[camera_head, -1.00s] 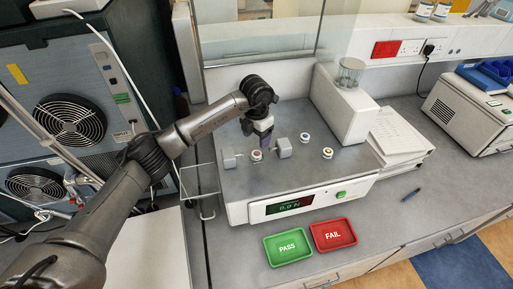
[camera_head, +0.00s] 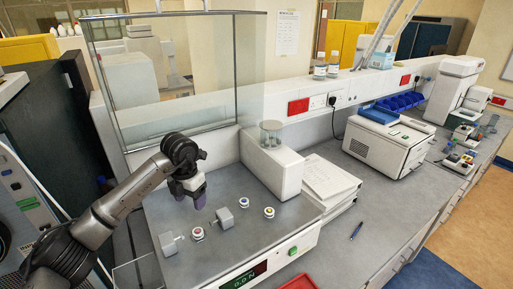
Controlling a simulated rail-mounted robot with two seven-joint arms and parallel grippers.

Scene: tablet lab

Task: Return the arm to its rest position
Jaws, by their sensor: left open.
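My left arm comes in from the left, and its gripper (camera_head: 196,199) points down over the back left of the grey top of the tester (camera_head: 240,262). The gripper is open, with nothing visible between its fingers. In the picture it is just above a small white round piece with a red top (camera_head: 198,234), which sits between two grey jaw blocks, the left one (camera_head: 169,243) and the right one (camera_head: 224,218). A blue-topped piece (camera_head: 243,202) and a yellow-topped piece (camera_head: 269,212) stand to the right. My right gripper is out of view.
A clear upright screen (camera_head: 180,75) stands behind the tester. A white housing with a glass jar (camera_head: 271,133) and a paper stack (camera_head: 328,184) are to the right. A red tray edge (camera_head: 298,283) shows at the bottom. The bench around the pen (camera_head: 356,231) is clear.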

